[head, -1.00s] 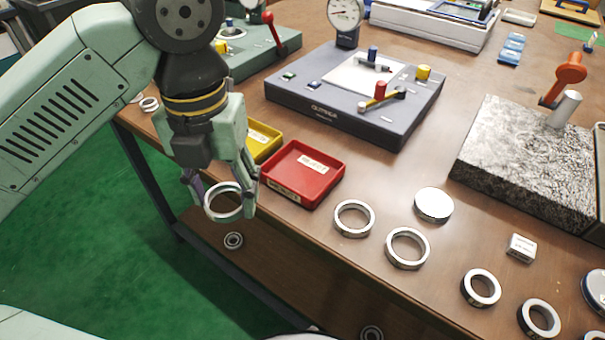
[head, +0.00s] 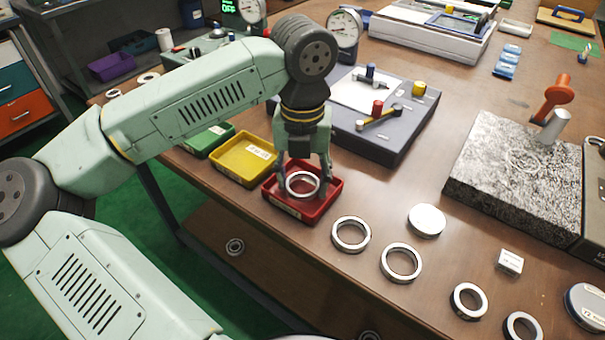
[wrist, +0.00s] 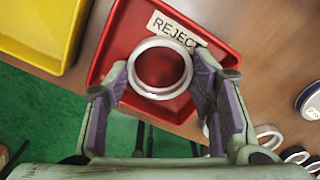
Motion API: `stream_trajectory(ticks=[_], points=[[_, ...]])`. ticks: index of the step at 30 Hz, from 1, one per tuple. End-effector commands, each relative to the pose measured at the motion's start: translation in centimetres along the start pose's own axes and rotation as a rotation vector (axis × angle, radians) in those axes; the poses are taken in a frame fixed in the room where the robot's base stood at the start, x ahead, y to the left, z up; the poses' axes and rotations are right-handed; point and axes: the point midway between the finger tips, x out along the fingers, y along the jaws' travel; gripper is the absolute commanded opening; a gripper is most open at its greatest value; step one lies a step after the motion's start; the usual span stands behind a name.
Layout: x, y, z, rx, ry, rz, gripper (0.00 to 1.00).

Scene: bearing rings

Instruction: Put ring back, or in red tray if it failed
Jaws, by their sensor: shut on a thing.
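My gripper (head: 303,178) is shut on a silver bearing ring (head: 302,184), with a finger on each side of it. The ring is over the red tray (head: 332,196) at the table's front edge. In the wrist view the ring (wrist: 160,95) sits between the fingertips (wrist: 162,84), and the red tray (wrist: 122,50) lies behind it with a label reading "REJECT". I cannot tell whether the ring touches the tray floor.
A yellow tray (head: 226,165) and a green tray (head: 205,145) stand left of the red one. Several rings, such as one ring (head: 351,219), lie on the table to the right. A grey gauge block (head: 400,140) stands behind; a granite plate (head: 475,190) is at right.

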Motion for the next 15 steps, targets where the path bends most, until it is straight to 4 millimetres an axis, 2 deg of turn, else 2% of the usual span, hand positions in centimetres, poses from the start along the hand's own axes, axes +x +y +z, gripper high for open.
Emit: stream_trajectory(ticks=[12, 13, 15], points=[[0.91, 0.03, 0.00, 0.000, -0.002, 0.000, 0.16], [0.87, 0.02, 0.00, 0.000, -0.001, 0.000, 0.51], [0.74, 0.02, -0.01, 0.000, -0.001, 0.000, 0.56]])
